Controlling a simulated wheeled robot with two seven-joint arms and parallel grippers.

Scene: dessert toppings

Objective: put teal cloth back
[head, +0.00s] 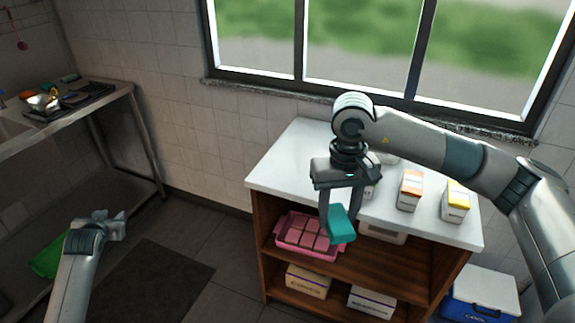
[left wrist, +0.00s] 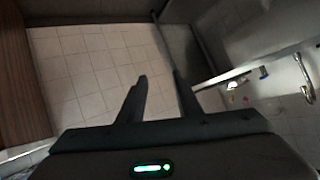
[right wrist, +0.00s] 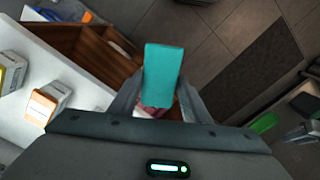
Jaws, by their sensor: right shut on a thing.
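The teal cloth (head: 341,226) is a small folded teal block. It also shows in the right wrist view (right wrist: 162,75). My right gripper (head: 340,208) is shut on the teal cloth and holds it in the air in front of the white-topped wooden shelf unit (head: 290,165). In the right wrist view the cloth sits between the two fingers (right wrist: 160,100). My left gripper (head: 115,226) is at the lower left, away from the shelf. In the left wrist view its fingers (left wrist: 162,90) are apart with nothing between them.
A pink tray (head: 283,249) with pink blocks stands on the upper shelf. Boxes (head: 308,280) stand on the lower shelf. An orange carton (head: 410,190) and a yellow carton (head: 456,201) stand on top. A blue cooler (head: 480,295) is at right, a metal sink counter (head: 80,120) at left.

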